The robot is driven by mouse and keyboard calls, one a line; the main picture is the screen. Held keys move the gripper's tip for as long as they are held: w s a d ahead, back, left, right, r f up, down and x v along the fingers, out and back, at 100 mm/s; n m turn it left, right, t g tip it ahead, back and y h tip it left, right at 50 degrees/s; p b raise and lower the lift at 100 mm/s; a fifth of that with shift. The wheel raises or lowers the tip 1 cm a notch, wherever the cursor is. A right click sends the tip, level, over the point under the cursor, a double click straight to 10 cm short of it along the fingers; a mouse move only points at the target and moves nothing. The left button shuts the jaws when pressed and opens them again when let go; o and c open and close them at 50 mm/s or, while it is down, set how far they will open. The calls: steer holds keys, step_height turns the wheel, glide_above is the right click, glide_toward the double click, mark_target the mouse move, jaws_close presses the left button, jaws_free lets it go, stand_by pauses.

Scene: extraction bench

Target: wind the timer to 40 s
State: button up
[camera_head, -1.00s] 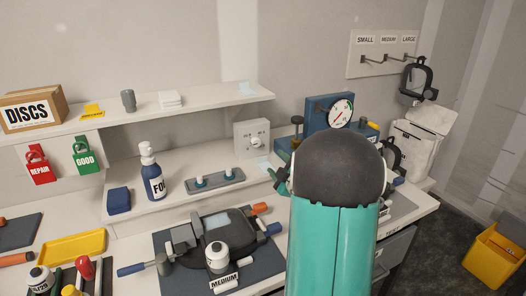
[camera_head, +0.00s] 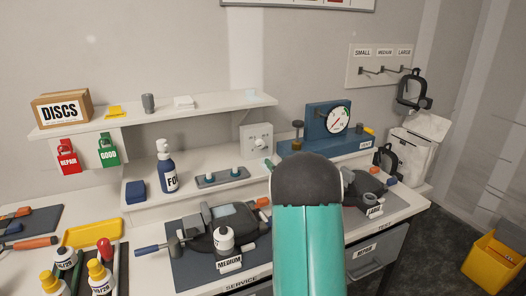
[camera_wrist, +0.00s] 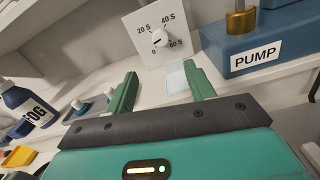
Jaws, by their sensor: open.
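The timer is a white square plate with a round white knob (camera_wrist: 160,38), marked 0, 20 S, 40 S and 60 S. In the wrist view it stands ahead of my gripper. The knob's dark mark seems to point to the lower left, near 0, but it is small. In the head view the timer (camera_head: 257,140) stands at the back of the bench, below the upper shelf. My gripper (camera_wrist: 163,82) is open and empty, its two green fingers apart and short of the timer. In the head view my arm hides most of the gripper.
The blue pump base (camera_wrist: 258,42) with a brass post is close right of the timer. A pale blue pad (camera_wrist: 177,78) lies before the timer. The FOG bottle (camera_head: 167,170) and a grey holder (camera_head: 222,178) stand left. The upper shelf (camera_head: 200,108) overhangs.

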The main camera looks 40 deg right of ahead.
glide_toward(261, 145)
steer(key=x, duration=0.8)
steer(key=shift+d, duration=0.1)
steer(key=shift+s, duration=0.1)
steer(key=shift+c, duration=0.2)
steer(key=c, duration=0.9)
